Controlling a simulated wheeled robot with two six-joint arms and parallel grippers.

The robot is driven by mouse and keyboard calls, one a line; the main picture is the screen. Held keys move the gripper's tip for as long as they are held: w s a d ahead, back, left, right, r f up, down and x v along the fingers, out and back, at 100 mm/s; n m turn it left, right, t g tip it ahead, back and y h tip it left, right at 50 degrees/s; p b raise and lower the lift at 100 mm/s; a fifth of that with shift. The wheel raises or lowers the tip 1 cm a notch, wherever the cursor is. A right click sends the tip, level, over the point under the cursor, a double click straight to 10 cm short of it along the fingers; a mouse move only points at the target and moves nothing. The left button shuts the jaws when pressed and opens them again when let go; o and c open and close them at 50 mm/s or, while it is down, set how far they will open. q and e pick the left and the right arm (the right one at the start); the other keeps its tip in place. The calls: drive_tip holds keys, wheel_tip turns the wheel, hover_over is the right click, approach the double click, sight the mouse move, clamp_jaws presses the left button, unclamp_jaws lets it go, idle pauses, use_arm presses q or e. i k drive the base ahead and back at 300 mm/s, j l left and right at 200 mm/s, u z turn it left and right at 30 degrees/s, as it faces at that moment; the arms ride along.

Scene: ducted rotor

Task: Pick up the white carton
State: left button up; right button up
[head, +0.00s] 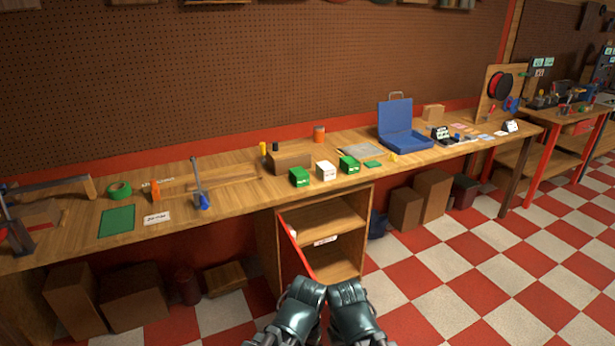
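The white carton (326,171) stands on the wooden workbench (240,208), near its front edge and above an open cabinet. A green carton stands on each side of it, the left one (299,176) and the right one (348,164), with small gaps. My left gripper (304,294) and my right gripper (347,293) are side by side at the bottom centre, in front of the cabinet and well apart from the carton. Their fingers are too dark and foreshortened to tell open from shut. I see nothing held in them.
A wooden block (290,161) is behind the cartons. An open blue case (404,140) stands to the right. A clamp-like tool (199,184) and green tape (119,190) are to the left. The open cabinet (335,262) is below the bench. Checkered floor is clear at right.

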sight(325, 170)
drive_tip(key=i+l+u, duration=0.25)
drive_tip(key=i, duration=0.25)
drive_tip(key=i+l+u, duration=0.25)
drive_tip(key=i, duration=0.25)
